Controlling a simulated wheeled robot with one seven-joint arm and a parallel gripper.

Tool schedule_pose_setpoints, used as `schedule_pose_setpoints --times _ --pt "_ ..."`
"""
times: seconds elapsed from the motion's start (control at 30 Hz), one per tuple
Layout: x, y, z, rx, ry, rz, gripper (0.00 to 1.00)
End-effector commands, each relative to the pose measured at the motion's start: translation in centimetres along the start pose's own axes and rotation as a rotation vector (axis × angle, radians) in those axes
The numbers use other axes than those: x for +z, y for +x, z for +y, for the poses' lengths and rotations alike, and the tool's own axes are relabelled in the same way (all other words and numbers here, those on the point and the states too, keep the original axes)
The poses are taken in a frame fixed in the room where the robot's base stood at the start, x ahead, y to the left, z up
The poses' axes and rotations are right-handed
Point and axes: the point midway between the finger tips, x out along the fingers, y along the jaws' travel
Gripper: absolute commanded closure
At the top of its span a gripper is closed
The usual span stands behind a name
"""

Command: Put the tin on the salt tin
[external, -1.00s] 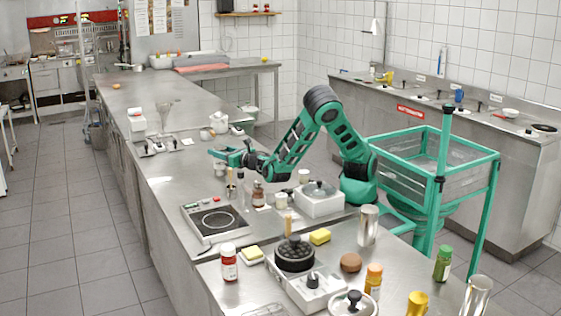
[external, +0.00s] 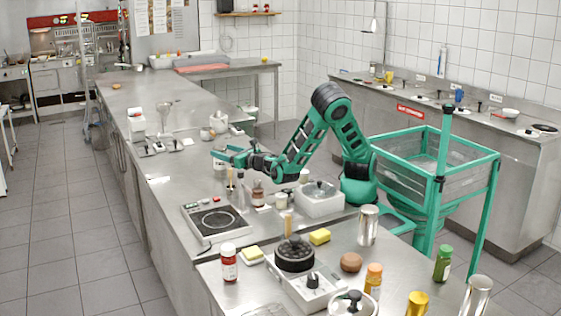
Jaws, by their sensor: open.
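My gripper (external: 222,156) is at the end of the green and black arm, reaching left over the middle of the steel counter. Its jaws are open. A small pale grey object (external: 218,164) shows just below the fingertips; whether it is a tin, and whether it lies between the jaws, I cannot tell. A tall silver tin (external: 368,226) stands upright on the near counter, and another silver tin (external: 476,297) stands at the front right. No salt label is readable, so I cannot tell which thing is the salt tin.
A hot plate (external: 217,220), a brown jar (external: 258,194) and a white appliance (external: 320,201) stand near the arm. The far counter (external: 130,90) is mostly clear.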

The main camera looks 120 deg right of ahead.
Motion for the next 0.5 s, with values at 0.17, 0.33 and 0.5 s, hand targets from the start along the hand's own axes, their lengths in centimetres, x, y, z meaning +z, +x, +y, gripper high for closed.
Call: schedule_pose_setpoints --times 0.17,0.33,0.5 --pt "2.7 0.2 -0.2 -0.003 0.009 -0.001 0.35" --pt "4.8 0.2 -0.2 -0.004 0.009 -0.002 0.35" --pt "6.1 0.2 -0.2 -0.004 0.006 -0.002 0.35"
